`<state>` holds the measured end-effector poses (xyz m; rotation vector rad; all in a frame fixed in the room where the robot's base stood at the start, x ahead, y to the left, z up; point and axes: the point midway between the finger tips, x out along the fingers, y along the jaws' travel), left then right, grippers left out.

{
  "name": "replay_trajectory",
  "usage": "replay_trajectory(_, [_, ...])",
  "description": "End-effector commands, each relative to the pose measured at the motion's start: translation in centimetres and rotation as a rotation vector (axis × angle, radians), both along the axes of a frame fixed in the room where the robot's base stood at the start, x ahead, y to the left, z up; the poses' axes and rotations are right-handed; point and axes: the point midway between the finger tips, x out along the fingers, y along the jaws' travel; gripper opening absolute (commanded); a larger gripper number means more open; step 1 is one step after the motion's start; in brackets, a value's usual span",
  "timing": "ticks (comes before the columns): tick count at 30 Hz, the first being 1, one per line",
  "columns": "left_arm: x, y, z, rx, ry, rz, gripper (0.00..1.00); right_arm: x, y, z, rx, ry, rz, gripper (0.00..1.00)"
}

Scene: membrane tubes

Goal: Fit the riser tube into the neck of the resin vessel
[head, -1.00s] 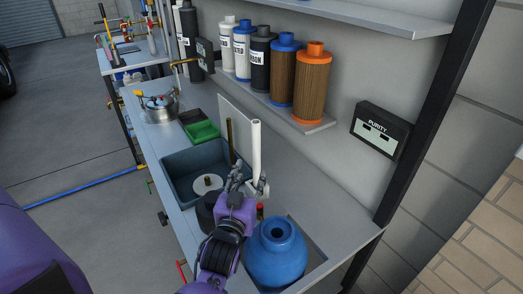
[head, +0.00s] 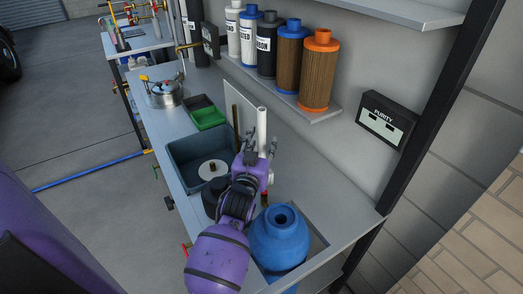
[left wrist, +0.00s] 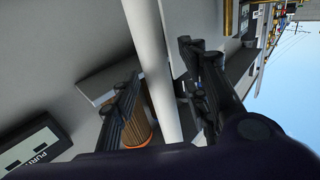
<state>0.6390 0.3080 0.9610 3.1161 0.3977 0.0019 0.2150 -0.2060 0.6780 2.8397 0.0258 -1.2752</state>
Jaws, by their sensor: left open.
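The white riser tube (head: 262,125) stands upright behind the sink, its lower part hidden by my gripper. My left gripper (head: 257,150) is at the tube, with its fingers open. In the left wrist view the tube (left wrist: 150,65) passes between the two spread fingers (left wrist: 165,100), with a visible gap to at least the right one. The blue resin vessel (head: 278,245) sits at the near end of the bench, its round neck (head: 283,217) open at the top. My right gripper is not in view.
A dark sink basin (head: 185,160) holds a white disc (head: 212,169). A green tray (head: 209,119) and a metal pot (head: 165,95) stand beyond it. Filter cartridges (head: 316,75) line a wall shelf. A purity display (head: 385,120) hangs at right.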

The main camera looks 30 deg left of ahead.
Motion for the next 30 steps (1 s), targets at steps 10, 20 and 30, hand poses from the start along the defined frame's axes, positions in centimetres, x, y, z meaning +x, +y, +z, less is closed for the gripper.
replay_trajectory(10, [0.0, 0.0, 0.0, 0.0, 0.0, 0.0, 0.04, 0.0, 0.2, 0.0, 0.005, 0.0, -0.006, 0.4])
replay_trajectory(20, [0.0, 0.0, 0.2, 0.0, -0.001, 0.0, 0.0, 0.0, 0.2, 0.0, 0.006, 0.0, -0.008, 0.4])
replay_trajectory(30, [0.0, 0.0, 6.1, 0.003, -0.007, -0.001, 0.0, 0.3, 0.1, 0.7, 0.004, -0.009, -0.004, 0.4])
